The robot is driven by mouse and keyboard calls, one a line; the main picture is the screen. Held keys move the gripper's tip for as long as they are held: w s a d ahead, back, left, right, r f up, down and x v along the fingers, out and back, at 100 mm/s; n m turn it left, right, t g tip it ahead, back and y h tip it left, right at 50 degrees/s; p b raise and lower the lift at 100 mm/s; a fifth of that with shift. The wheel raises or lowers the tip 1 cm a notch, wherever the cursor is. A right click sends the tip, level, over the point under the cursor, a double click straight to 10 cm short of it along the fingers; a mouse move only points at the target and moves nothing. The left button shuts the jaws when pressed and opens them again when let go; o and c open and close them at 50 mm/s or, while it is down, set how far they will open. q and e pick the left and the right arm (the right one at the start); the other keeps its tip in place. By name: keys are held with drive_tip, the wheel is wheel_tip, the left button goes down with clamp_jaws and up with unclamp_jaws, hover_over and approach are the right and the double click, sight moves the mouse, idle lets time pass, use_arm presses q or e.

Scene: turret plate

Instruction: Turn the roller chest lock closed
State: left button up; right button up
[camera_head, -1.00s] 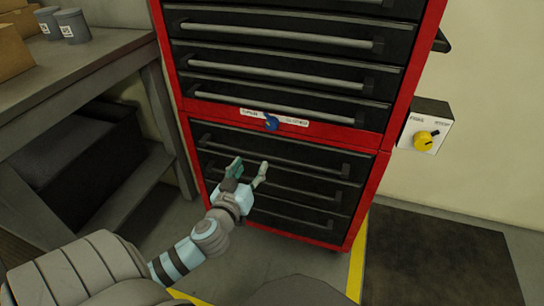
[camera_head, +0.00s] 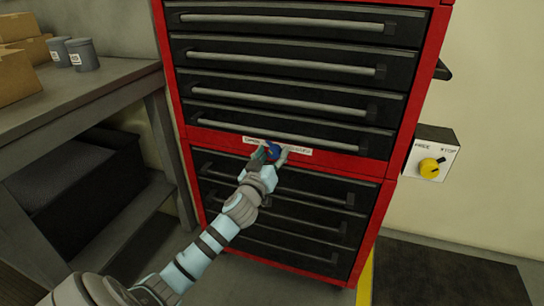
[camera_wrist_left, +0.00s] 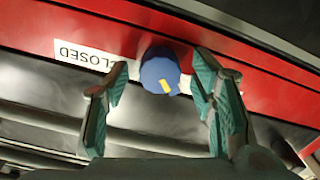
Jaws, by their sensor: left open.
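The red roller chest (camera_head: 283,137) stands in front of me. Its lock is a blue round knob (camera_wrist_left: 159,73) on the red strip between the upper and lower drawers; it also shows in the head view (camera_head: 273,148), partly covered by the gripper. A yellow mark on the knob points down and to the right in the wrist view, away from the CLOSED end of the white label (camera_wrist_left: 88,56), which appears upside down there. My left gripper (camera_head: 271,156) is open, its fingers either side of the knob, with visible gaps in the wrist view. My right gripper is not in view.
A wall box (camera_head: 446,150) with a yellow knob is right of the chest. A workbench (camera_head: 100,95) with cardboard boxes (camera_head: 20,60) and grey cups (camera_head: 82,55) is at left. Drawer handles stick out above and below the lock. A dark mat (camera_head: 450,275) lies at lower right.

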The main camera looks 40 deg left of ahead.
use_arm(q)
drive_tip(key=c, duration=1.1)
drive_tip(key=shift+c, duration=0.2)
